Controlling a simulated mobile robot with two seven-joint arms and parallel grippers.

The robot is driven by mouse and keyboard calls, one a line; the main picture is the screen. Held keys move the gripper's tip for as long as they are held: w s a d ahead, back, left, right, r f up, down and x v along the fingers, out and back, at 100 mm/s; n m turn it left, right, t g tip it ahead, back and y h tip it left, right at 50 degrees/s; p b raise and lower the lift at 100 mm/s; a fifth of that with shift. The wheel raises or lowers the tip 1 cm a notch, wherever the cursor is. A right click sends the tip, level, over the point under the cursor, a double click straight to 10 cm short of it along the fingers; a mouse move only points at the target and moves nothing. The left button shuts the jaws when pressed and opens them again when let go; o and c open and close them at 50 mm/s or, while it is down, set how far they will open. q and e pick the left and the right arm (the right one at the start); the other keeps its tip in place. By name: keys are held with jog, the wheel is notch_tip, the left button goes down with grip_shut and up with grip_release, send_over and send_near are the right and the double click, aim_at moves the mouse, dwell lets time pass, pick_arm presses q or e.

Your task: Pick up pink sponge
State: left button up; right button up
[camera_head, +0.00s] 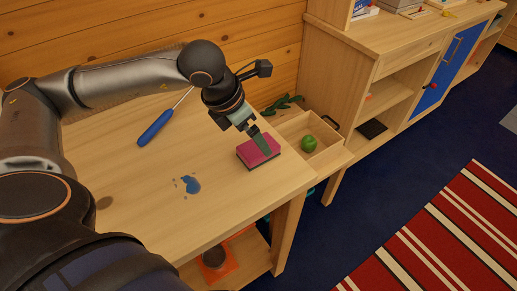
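The pink sponge (249,155), with a dark underside, lies on the wooden table (145,215) near its right edge. My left gripper (263,146) comes down over the sponge from above, and its fingers overlap the sponge's top in the picture. The fingers hide part of the sponge. I cannot tell whether they are open or shut, or whether they touch it. My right gripper is not in view.
A blue-handled screwdriver (156,127) lies at the back of the table. A blue spill (192,184) is left of the sponge. A wooden tray (327,153) holding a green apple (308,143) is right of it. A wooden cabinet (345,75) stands behind.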

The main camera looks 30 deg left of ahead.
aim_at(256, 147)
pick_arm(q)
jog(key=x, duration=0.4)
jog(key=shift+a+f, duration=0.2)
jog(key=shift+f, duration=0.1)
jog(key=shift+f+b, duration=0.25)
jog(key=shift+b, duration=0.25)
dwell(0.5)
jog(key=c, duration=1.2)
jog(key=shift+c, duration=0.2)
jog(key=shift+r, duration=0.1)
